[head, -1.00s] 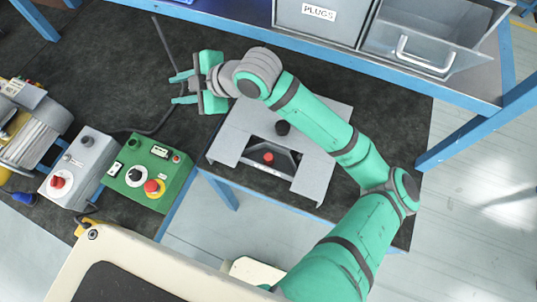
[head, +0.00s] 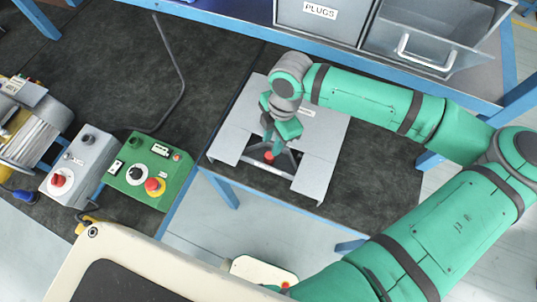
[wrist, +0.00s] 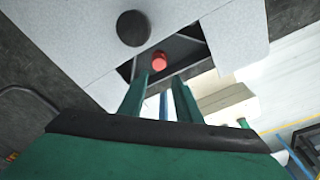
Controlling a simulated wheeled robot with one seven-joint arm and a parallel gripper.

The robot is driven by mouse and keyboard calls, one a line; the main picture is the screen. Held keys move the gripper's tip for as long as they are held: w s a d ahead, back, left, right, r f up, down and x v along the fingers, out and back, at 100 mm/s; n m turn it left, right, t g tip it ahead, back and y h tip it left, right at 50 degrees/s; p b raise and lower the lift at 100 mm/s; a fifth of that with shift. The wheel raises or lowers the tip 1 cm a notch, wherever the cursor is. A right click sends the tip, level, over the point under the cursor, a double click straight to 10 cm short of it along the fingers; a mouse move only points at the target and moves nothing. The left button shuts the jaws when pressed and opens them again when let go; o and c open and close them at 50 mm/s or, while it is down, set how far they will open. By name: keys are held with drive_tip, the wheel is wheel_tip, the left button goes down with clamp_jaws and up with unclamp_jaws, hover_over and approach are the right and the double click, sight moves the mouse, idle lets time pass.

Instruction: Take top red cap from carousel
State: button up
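The red cap (head: 269,156) sits in the dark opening of the grey carousel housing (head: 230,133) on the bench. It also shows in the wrist view (wrist: 158,61), just beyond my fingertips. My gripper (head: 271,143) points down over the opening, close to the cap in the head view. In the wrist view my gripper (wrist: 159,80) has its two fingers apart with a gap between them, empty. The cap lines up with that gap. My wrist hides part of the housing in the head view, and I cannot tell the exact height above the cap.
A black knob (wrist: 133,28) stands on the housing near the opening. A green control box (head: 152,172) and a grey control box (head: 80,167) stand to the left. Grey drawers (head: 410,45) are behind. The dark bench top between is mostly clear.

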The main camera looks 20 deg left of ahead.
sight(269, 155)
wheel_tip(269, 155, down, 2)
drive_tip(key=shift+s+a+f, duration=0.1)
drive_tip(key=shift+s+f, duration=0.05)
drive_tip(key=shift+f, duration=0.05)
drive_tip(key=shift+a+f, duration=0.15)
drive_tip(key=shift+f, duration=1.15)
drive_tip(key=shift+a+f, duration=0.1)
drive_tip(key=shift+f, duration=1.2)
drive_tip(key=shift+c, duration=0.7)
drive_tip(key=c, duration=0.6)
drive_tip(key=shift+o, duration=0.2)
